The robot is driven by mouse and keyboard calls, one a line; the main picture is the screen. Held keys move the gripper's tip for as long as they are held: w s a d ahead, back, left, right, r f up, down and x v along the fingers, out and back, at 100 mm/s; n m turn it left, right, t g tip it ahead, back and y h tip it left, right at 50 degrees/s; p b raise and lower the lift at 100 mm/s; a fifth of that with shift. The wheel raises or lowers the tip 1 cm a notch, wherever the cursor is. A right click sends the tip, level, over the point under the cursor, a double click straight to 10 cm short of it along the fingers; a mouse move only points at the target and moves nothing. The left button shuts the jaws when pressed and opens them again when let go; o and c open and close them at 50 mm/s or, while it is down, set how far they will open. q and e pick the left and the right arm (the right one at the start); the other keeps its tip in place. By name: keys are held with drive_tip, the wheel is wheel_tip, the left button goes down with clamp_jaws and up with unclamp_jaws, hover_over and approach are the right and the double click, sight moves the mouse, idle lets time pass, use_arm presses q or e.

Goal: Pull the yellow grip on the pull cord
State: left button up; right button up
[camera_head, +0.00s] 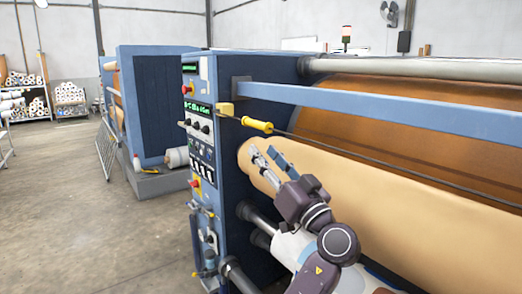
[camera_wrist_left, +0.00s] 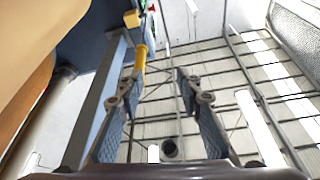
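The yellow grip (camera_head: 257,125) is a short yellow cylinder on the dark pull cord (camera_head: 350,153), which slants across the front of the press below the blue bar. It also shows in the left wrist view (camera_wrist_left: 141,58), just beyond the tip of the left-hand finger. My left gripper (camera_head: 266,155) is open and empty, a little below the yellow grip in the head view and apart from it. In the left wrist view its two fingers (camera_wrist_left: 158,80) stand wide apart with nothing between them. My right gripper is not in view.
A blue bar (camera_head: 380,108) crosses above the cord. A large tan roll (camera_head: 400,200) lies behind my arm. The press's control panel (camera_head: 200,135) has red buttons and knobs. A yellow block (camera_head: 225,109) sits at the cord's left end. Open floor (camera_head: 90,220) lies to the left.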

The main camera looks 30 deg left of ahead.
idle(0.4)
